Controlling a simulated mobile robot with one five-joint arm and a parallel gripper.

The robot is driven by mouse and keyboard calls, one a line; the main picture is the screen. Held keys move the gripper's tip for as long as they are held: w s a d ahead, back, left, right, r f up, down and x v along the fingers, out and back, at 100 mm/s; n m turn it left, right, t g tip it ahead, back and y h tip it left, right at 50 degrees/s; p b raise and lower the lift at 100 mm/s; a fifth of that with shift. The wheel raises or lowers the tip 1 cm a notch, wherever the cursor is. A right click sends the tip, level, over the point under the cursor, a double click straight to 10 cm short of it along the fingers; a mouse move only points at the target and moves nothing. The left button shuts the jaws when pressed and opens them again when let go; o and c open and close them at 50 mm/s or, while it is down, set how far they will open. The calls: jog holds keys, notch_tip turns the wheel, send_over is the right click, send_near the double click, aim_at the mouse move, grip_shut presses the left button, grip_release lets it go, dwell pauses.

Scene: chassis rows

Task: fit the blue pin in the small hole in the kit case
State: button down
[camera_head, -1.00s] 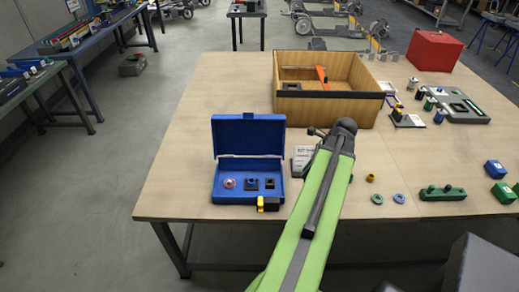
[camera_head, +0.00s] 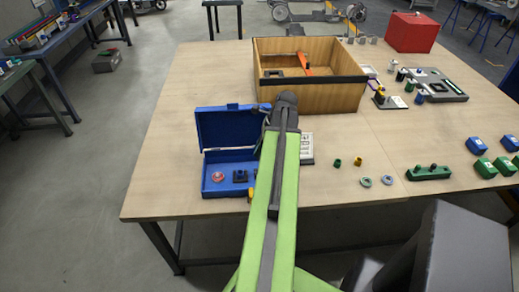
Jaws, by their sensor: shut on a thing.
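The blue kit case (camera_head: 206,187) lies open near the table's front left, its lid (camera_head: 226,127) raised at the back. Inside are a red ring (camera_head: 217,177) and a dark square piece (camera_head: 240,176). My arm covers the case's right part, and I cannot make out the small hole. My green arm reaches over the table at the case's right side. My gripper is hidden behind the arm, and so is anything it holds. I see no blue pin that I can be sure of.
A wooden bin (camera_head: 330,97) stands behind my arm, with a red box (camera_head: 411,32) at the back right. A white card-like piece (camera_head: 307,148), small rings (camera_head: 376,181) and a green block (camera_head: 428,173) lie to the right. The table's left side is clear.

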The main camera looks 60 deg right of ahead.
jog(key=shift+f+b, duration=2.95)
jog(key=shift+b, duration=0.05)
jog(key=shift+s+f, duration=0.1)
jog(key=shift+f, duration=0.05)
jog(key=shift+f+b, duration=1.8)
jog(key=shift+b, duration=0.1)
jog(key=c, duration=1.2)
grip_release()
jog(key=p+v, duration=1.6)
jog(key=v, duration=0.1)
jog(key=shift+r, duration=0.25)
